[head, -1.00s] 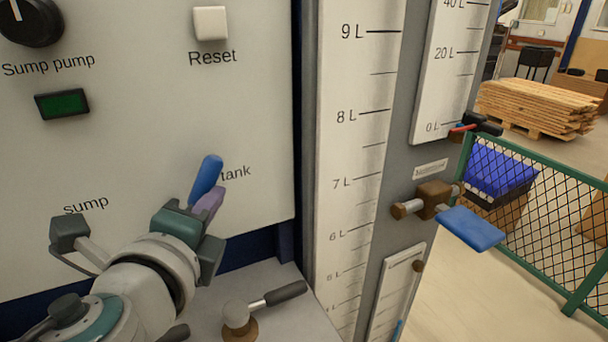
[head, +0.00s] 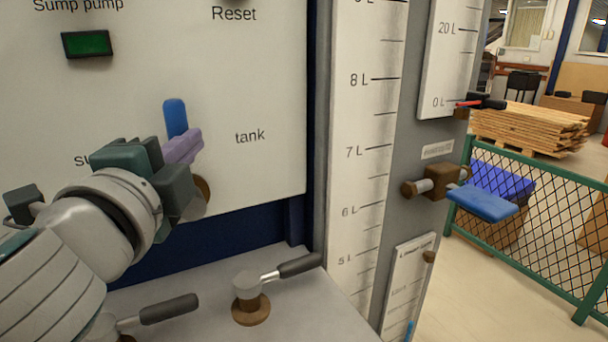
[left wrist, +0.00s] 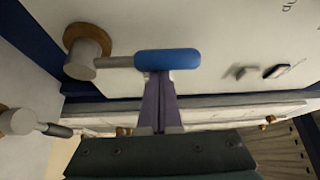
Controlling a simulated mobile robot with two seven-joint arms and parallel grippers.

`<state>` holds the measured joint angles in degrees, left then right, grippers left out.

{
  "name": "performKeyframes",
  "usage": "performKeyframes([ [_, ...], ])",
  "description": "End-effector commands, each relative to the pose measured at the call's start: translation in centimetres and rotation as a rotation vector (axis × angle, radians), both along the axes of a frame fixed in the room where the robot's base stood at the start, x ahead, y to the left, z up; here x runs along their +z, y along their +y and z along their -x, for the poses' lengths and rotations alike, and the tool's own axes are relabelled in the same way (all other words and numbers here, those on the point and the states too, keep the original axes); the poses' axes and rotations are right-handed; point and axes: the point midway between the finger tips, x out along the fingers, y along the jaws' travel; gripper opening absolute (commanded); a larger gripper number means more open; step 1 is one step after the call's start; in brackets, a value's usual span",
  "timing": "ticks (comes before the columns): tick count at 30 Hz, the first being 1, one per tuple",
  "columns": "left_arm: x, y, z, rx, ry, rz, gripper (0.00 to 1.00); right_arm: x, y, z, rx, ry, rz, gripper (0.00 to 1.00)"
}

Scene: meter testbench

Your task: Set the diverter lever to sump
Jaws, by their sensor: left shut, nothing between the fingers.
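The diverter lever has a blue handle (head: 175,117) that points roughly straight up, between the partly hidden "sump" label (head: 80,160) on the left and the "tank" label (head: 250,136) on the right. Its brown and grey hub is mostly behind my gripper. In the left wrist view the blue handle (left wrist: 167,61) and its round hub (left wrist: 85,55) show clearly. My left gripper (head: 185,146) is shut and empty, its purple fingers at the right side of the lever. In the left wrist view the fingertips (left wrist: 158,76) are against or very near the handle. My right gripper is not in view.
Two dark-handled valves, a nearer one (head: 168,309) and another (head: 250,290), stand on the grey ledge below. A level scale (head: 365,150) and a blue-handled valve (head: 480,203) are to the right. A green mesh fence (head: 540,215) stands beyond.

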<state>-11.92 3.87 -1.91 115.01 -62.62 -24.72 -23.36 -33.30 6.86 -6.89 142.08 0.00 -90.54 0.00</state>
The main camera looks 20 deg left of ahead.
Motion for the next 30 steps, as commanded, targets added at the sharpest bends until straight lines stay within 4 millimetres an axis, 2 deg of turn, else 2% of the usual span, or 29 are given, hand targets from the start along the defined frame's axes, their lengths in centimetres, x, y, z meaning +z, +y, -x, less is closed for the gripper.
performKeyframes([
  [1,-1.1,0.3,0.4,0.003,-0.036,0.03,0.0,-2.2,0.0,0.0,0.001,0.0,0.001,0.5],
  [6,-1.1,1.2,1.4,0.003,-0.15,0.128,0.0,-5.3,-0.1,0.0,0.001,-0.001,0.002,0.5],
  [12,-1.1,2.1,2.4,0.004,-0.259,0.221,0.0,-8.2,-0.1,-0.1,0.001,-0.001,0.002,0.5],
  [21,-1.0,2.7,3.2,0.001,-0.357,0.306,0.0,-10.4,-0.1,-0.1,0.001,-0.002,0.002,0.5],
  [30,-0.8,2.9,3.4,0.0,-0.381,0.326,0.0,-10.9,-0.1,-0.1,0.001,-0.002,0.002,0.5],
])
